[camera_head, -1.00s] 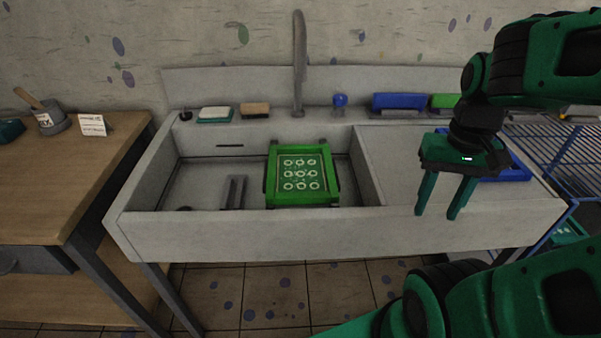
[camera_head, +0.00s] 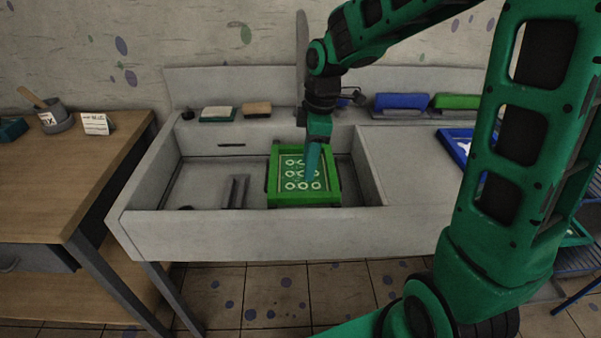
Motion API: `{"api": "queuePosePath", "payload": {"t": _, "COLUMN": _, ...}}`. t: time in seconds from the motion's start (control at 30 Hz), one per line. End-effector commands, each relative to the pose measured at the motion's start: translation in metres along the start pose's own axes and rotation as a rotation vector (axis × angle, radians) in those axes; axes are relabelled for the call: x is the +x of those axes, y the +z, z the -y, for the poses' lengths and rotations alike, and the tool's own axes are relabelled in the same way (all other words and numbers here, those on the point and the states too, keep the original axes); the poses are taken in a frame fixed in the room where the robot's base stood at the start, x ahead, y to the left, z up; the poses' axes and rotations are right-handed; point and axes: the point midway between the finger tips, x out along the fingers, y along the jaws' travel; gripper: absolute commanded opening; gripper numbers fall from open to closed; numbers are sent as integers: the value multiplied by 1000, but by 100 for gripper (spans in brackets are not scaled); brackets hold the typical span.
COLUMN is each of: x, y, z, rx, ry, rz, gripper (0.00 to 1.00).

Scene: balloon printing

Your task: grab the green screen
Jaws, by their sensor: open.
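The green screen (camera_head: 276,182) is a bright green frame around a darker green panel with rows of white ring prints. It sits in the sink basin, slightly right of the basin's middle. My gripper (camera_head: 311,178) points down over the right half of the screen and hides part of its panel and far edge. The gripper is open, but it is seen edge-on, so the two fingers overlap. I cannot tell whether the fingertips touch the screen.
The basin's front wall (camera_head: 240,233) and right divider (camera_head: 371,175) border the screen. A grey bracket (camera_head: 236,190) stands left of it. A blue screen (camera_head: 456,146) lies on the right counter. Blue (camera_head: 401,103) and green (camera_head: 457,101) squeegees and a faucet (camera_head: 301,50) are behind.

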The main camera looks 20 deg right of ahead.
Motion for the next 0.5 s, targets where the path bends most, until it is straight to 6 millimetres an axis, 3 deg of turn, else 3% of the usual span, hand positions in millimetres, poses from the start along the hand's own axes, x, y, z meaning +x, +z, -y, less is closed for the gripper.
{"api": "queuePosePath", "payload": {"t": 0.2, "x": 33, "y": 2, "z": 0, "rx": 4, "ry": -3, "rz": 1, "gripper": 41}}
{"api": "queuePosePath", "payload": {"t": 0.5, "x": 54, "y": 3, "z": 1, "rx": 7, "ry": -1, "rz": 3, "gripper": 41}}
